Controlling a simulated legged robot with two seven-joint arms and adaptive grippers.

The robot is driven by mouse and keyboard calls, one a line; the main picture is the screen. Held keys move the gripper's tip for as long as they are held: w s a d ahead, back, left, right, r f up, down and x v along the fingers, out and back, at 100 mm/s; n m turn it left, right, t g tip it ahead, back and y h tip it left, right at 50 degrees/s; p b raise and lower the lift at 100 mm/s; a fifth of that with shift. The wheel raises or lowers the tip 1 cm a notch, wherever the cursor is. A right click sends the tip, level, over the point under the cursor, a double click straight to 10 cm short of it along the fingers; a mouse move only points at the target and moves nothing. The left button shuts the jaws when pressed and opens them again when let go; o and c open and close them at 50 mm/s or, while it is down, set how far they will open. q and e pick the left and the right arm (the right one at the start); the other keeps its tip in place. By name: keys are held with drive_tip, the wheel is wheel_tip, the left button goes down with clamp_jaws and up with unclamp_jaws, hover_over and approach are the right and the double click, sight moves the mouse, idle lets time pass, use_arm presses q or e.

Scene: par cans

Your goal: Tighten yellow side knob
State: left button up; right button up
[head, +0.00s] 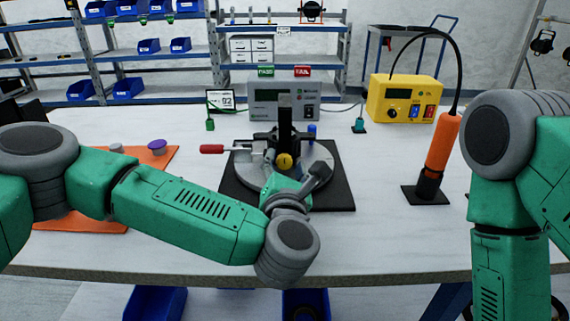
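The yellow side knob (285,161) faces me at the front of a dark upright bracket (285,118), on a fixture in the middle of the table. My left arm reaches in from the left, and its wrist bends up in front of the fixture. My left gripper (284,181) is just below the knob, very close to it. I cannot tell whether it touches the knob. Its fingers are small and partly hidden by my wrist, so their opening is unclear. My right arm hangs at the right edge, with its gripper out of view.
The fixture stands on a black mat (340,198), with a red-handled clamp (212,149) on its left. An orange mat (70,218) lies left. A grey tester (262,104) and a yellow power box (376,103) stand behind. An orange tool (441,143) stands upright at right.

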use_arm(q)
drive_tip(key=shift+s, duration=0.1)
drive_tip(key=s, duration=0.6)
drive_tip(key=shift+d+f, duration=0.1)
drive_tip(key=shift+s, duration=0.6)
